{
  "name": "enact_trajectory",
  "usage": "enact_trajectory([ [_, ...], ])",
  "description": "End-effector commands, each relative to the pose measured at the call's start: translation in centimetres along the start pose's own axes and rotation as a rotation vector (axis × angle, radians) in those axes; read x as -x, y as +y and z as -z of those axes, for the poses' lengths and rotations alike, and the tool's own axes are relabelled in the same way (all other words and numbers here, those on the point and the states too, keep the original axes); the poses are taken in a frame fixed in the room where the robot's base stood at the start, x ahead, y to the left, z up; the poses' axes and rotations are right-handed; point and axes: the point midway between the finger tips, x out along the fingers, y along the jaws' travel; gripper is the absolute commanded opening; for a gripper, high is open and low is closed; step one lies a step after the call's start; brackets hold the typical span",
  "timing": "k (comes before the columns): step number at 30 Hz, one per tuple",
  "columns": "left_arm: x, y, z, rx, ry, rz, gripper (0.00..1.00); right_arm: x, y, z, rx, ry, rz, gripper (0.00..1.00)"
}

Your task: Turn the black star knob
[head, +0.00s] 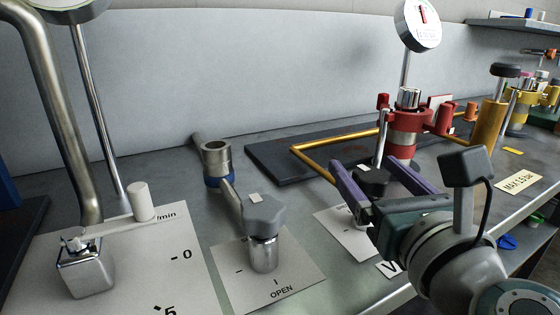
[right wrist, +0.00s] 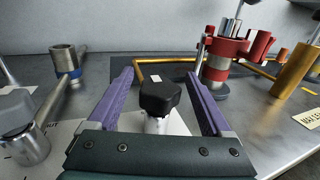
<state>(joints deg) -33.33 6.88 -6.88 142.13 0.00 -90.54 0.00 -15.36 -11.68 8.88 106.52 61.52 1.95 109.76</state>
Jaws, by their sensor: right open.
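The black star knob (head: 372,181) stands on a short metal stem over a white label plate on the bench. In the right wrist view the black star knob (right wrist: 160,97) sits between my two purple fingers, with a gap on each side. My right gripper (head: 364,165) is open and reaches in from the right, its fingers on either side of the knob. The same right gripper (right wrist: 158,79) holds nothing. The knob's stem is partly hidden by a finger in the head view. My left gripper is out of view.
A grey knob (head: 264,212) on an "OPEN" plate stands to the left. A red clamp fitting (head: 408,125) with a gauge (head: 419,26) and a bent yellow pipe (head: 335,141) lie behind. A yellow cylinder (head: 488,122) stands at right. The bench's front edge is near.

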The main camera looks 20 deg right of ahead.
Motion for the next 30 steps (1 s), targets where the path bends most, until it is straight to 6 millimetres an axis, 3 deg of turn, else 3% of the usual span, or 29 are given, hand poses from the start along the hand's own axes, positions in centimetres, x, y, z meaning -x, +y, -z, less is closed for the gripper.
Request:
enact_trajectory([
  [5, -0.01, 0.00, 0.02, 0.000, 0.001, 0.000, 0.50, 0.02, 0.00, 0.01, 0.000, 0.000, 0.000, 0.82],
  [27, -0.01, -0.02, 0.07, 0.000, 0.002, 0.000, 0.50, 0.03, 0.00, -0.03, 0.001, -0.001, 0.000, 0.00],
  [30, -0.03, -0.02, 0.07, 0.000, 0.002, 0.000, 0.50, 0.03, 0.00, -0.02, 0.001, -0.001, -0.001, 0.00],
])
